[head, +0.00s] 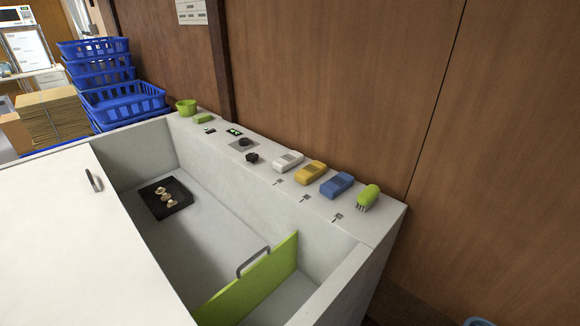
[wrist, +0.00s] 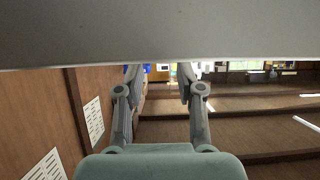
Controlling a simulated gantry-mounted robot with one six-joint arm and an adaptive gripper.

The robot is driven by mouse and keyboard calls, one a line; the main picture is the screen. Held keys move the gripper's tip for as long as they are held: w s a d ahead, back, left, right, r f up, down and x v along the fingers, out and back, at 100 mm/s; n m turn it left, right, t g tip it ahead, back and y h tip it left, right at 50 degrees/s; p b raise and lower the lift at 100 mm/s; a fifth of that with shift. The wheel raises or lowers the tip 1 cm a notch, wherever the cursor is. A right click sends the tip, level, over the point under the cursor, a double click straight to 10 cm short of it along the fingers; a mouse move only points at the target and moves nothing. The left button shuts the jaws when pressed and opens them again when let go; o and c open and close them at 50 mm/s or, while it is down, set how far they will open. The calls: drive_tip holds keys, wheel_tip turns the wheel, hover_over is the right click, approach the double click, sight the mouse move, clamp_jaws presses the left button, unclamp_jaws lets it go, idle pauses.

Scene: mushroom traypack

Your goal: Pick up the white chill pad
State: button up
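The white chill pad (head: 287,160) lies on the white ledge along the wall in the head view, left of a yellow pad (head: 310,172) and a blue pad (head: 337,184). Nothing touches it from above. My gripper (wrist: 160,72) shows only in the wrist view, its two fingers apart with nothing between them. It faces the open room, with wood panels around, and the chill pad is not in that view. A pale grey surface fills the top of the wrist view and hides part of the scene.
On the ledge (head: 388,213) are a green brush (head: 367,196), dark knobs (head: 252,157) and a green cup (head: 186,107). Below is a recessed bin with a black tray (head: 165,197) of mushrooms and a green divider (head: 250,284). Blue crates (head: 122,103) are stacked at left.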

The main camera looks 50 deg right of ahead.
drive_tip(key=shift+o, duration=0.3)
drive_tip(key=o, duration=0.9)
drive_tip(key=shift+r, duration=0.1)
